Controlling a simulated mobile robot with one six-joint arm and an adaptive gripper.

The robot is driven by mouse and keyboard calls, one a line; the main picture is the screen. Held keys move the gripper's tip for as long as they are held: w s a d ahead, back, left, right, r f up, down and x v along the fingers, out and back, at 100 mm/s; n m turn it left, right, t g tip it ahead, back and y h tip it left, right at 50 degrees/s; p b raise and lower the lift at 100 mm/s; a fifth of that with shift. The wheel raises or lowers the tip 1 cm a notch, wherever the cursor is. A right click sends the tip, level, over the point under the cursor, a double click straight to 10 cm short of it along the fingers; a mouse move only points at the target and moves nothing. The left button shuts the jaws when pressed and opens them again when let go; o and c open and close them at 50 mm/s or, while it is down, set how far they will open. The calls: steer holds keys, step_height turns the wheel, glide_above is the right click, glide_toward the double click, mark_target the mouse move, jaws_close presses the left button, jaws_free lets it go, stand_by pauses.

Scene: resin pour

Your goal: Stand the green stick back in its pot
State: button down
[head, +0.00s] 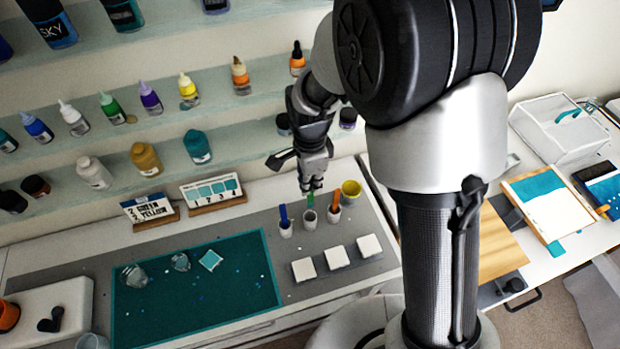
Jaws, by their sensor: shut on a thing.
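The green stick (310,201) stands roughly upright at the mouth of a small grey-white pot (308,219). My gripper (311,188) is above this pot, pointing down, shut on the top of the green stick. The stick's lower end is hidden by the pot's rim or inside it; I cannot tell how deep it sits. A pot with a blue stick (284,215) stands to the left. A pot with an orange-red stick (335,198) stands to the right.
A yellow cup (351,191) is close on the right. Three white square tiles (337,257) lie in front. A teal mat (200,285) with clear cups is at left. Two label cards (211,190) stand behind, below shelves of bottles.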

mark_target(310, 206)
steer(key=shift+f+b, duration=3.35)
steer(key=shift+f, duration=1.5)
steer(key=c, duration=1.7)
jaws_free()
step_height(310, 206, up, 12)
steer(key=shift+r, duration=0.1)
